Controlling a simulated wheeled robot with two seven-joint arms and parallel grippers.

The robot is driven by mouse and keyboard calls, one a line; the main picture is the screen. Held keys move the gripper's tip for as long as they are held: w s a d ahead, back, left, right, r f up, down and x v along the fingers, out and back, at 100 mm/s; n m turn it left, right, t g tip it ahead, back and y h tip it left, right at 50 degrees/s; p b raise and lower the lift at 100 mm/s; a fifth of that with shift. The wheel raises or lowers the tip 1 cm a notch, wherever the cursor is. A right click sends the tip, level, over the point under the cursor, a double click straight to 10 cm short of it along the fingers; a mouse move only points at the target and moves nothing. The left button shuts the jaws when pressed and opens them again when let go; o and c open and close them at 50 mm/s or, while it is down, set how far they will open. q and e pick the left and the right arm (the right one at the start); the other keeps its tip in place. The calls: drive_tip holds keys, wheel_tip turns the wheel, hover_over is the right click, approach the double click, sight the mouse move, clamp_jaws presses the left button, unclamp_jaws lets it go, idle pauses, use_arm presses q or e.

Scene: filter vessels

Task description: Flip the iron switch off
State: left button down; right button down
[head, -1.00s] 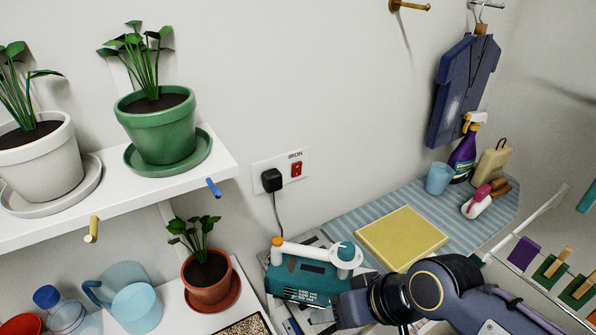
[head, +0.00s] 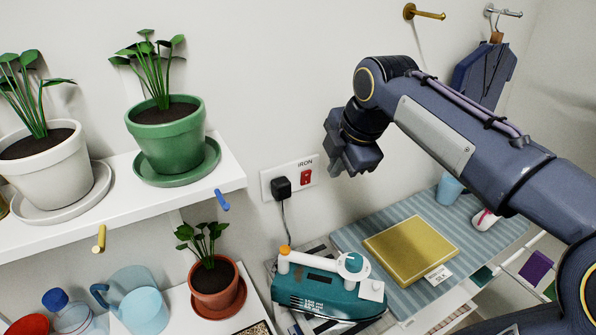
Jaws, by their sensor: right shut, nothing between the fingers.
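The iron switch (head: 306,177) is a small red rocker on a white wall plate under the label "IRON". A black plug (head: 281,187) sits in the same plate, left of the switch, with its cord hanging down. My right gripper (head: 338,170) is shut and empty, raised near the wall just right of the plate. It looks apart from the switch, though the exact gap is hard to judge. The switch is in plain view; which way its rocker is tipped is too small to tell. My left gripper is not in view.
A teal iron-like device (head: 325,290) stands below the plate. A shelf (head: 225,165) with a green pot (head: 167,130) and a blue peg (head: 222,200) is to the left. A yellow pad (head: 408,250) lies on a striped blue mat (head: 480,262). The wall around the plate is clear.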

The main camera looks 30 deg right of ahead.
sight(306, 178)
drive_tip(key=shift+w+d+r+n, duration=0.25)
drive_tip(key=shift+w+r+n, duration=0.05)
drive_tip(key=shift+w+n, duration=0.15)
drive_tip(key=w+f+p, duration=0.2)
drive_tip(key=w+f, duration=0.6)
drive_tip(key=shift+d+f, duration=0.3)
drive_tip(key=shift+d, duration=0.1)
drive_tip(key=shift+w, duration=0.15)
